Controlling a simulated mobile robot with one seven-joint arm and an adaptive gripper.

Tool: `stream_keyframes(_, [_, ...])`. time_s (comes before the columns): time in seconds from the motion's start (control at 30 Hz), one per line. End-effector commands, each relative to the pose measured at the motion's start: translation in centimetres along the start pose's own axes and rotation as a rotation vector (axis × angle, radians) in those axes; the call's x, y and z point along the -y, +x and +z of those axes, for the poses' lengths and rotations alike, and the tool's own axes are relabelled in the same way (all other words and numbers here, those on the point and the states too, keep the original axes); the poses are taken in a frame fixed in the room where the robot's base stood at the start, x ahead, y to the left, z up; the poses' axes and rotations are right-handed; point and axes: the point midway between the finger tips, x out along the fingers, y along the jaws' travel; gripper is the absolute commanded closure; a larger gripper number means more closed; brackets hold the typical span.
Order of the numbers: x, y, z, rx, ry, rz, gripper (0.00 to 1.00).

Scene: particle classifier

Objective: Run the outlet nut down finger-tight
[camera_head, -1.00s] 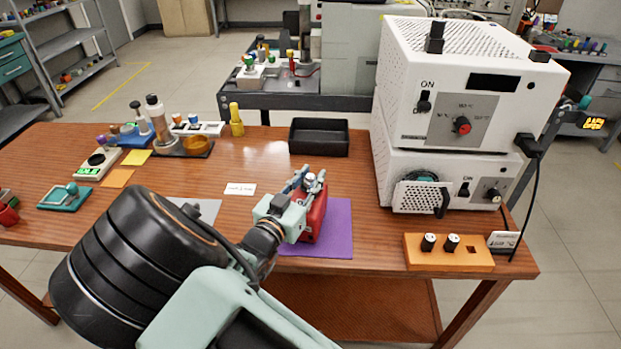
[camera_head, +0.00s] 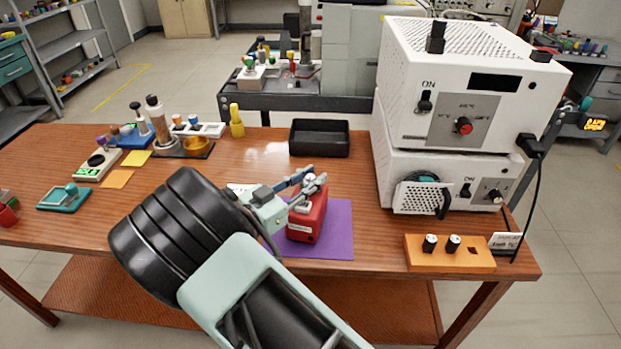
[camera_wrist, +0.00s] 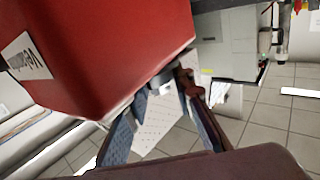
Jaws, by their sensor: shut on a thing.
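A red box-shaped unit (camera_head: 309,222) stands on a purple mat (camera_head: 340,228) near the table's front edge. In the wrist view its red side with a white label (camera_wrist: 110,50) fills the upper left. My gripper (camera_head: 304,187) reaches in from the left at the top of the unit. In the wrist view the fingers of my gripper (camera_wrist: 163,88) stand on both sides of a small grey metal part, which I take as the outlet nut (camera_wrist: 161,78), and are shut on it. The fingers hide much of the nut, so its seating cannot be told.
A black tray (camera_head: 320,138) lies behind the unit. Bottles and small devices are at the left rear. The table between tray and unit is clear.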

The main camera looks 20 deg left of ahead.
Motion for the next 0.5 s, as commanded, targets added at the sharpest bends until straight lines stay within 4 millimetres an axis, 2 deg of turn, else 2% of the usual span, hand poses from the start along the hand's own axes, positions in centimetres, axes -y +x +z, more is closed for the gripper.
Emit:
stream_keyframes(0.1, [0.01, 0.06, -0.22, -0.004, 0.001, 0.000, 1.00])
stream_keyframes(0.13, [0.01, 0.06, -0.22, -0.004, 0.001, 0.000, 0.74])
stream_keyframes(0.27, [0.01, 0.05, -0.18, -0.003, 0.001, 0.000, 0.60])
stream_keyframes(0.5, [0.00, 0.02, -0.09, -0.002, 0.000, -0.001, 0.58])
